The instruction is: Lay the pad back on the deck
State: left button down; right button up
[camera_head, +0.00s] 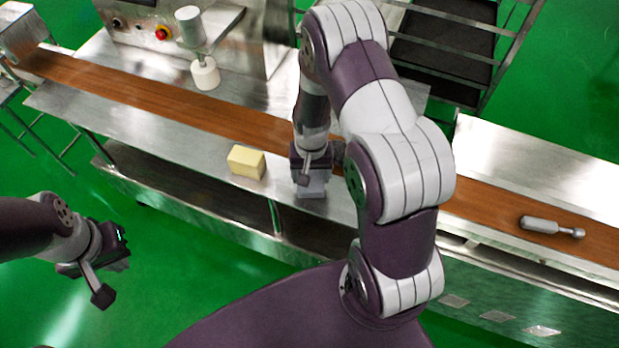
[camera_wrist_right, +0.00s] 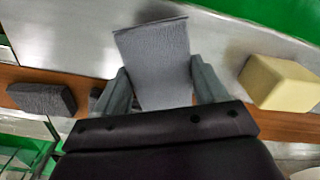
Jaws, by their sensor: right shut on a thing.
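My right gripper (camera_head: 312,180) is over the steel deck (camera_head: 215,150) in front of the brown belt. In the right wrist view the right gripper (camera_wrist_right: 162,85) is shut on a grey, finely ribbed pad (camera_wrist_right: 155,55), which sticks out beyond the fingers. In the head view only the pad's lower part (camera_head: 312,190) shows under the gripper, low over or on the deck; whether it touches cannot be told. My left gripper (camera_head: 122,240) is apart at the left, over green floor; its finger gap is not clear.
A pale yellow block (camera_head: 246,162) stands on the deck just left of the right gripper. A dark grey block (camera_wrist_right: 42,97) shows in the wrist view on the opposite side. A metal-ended tool (camera_head: 552,227) lies on the belt (camera_head: 150,98) at the right. The machine stands behind.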

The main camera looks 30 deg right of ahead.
aim_at(311, 183)
jog(key=shift+a+f, duration=0.1)
jog(key=shift+f, duration=1.9)
jog(key=shift+s, duration=0.1)
jog(key=shift+f, duration=0.15)
jog(key=o, duration=1)
notch_tip(311, 183, up, 13)
jog(key=shift+s+a+f, duration=0.1)
jog(key=s+a+r+n, duration=0.1)
jog(key=s+r+n, duration=0.1)
jog(key=s, duration=0.1)
jog(key=s+a+r+n+t, duration=0.1)
jog(key=s+a+r, duration=0.1)
jog(key=r, duration=0.1)
jog(key=s+a+r+n, duration=0.2)
jog(key=s+r, duration=0.1)
jog(key=shift+s+a+n, duration=0.1)
jog(key=shift+s+n, duration=0.2)
jog(key=shift+s, duration=0.05)
